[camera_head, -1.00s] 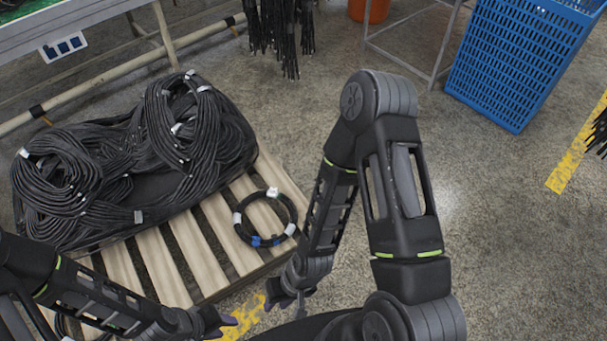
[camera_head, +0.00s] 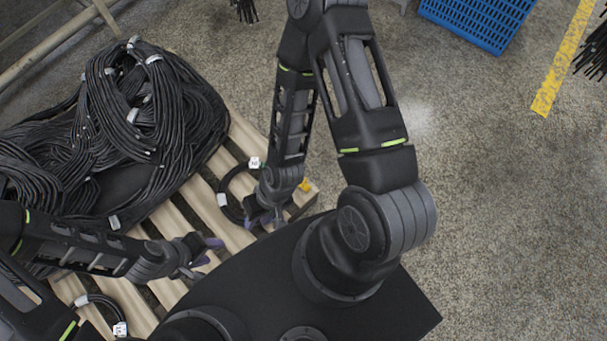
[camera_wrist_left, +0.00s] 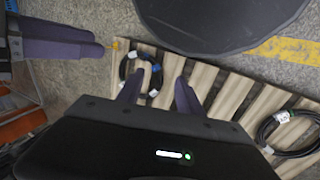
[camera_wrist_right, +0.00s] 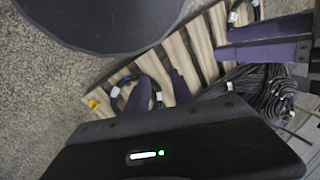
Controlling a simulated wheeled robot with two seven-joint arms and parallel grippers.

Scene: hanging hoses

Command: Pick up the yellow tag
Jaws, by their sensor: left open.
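The yellow tag (camera_head: 304,185) is a small yellow-orange piece at the near right corner of the wooden pallet (camera_head: 296,205). It also shows in the left wrist view (camera_wrist_left: 115,44) and in the right wrist view (camera_wrist_right: 92,103). My right gripper (camera_head: 262,217) is over the pallet, left of and nearer than the tag, with its fingers apart and no object seen between them. In its wrist view the fingers (camera_wrist_right: 160,92) are to the right of the tag. My left gripper (camera_head: 207,256) is open and empty over the slats, further left.
A black cable coil (camera_head: 225,190) lies on the pallet by my right gripper, partly hidden. Another coil (camera_head: 97,299) lies at the lower left. A large heap of black hoses (camera_head: 180,110) covers the far side.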

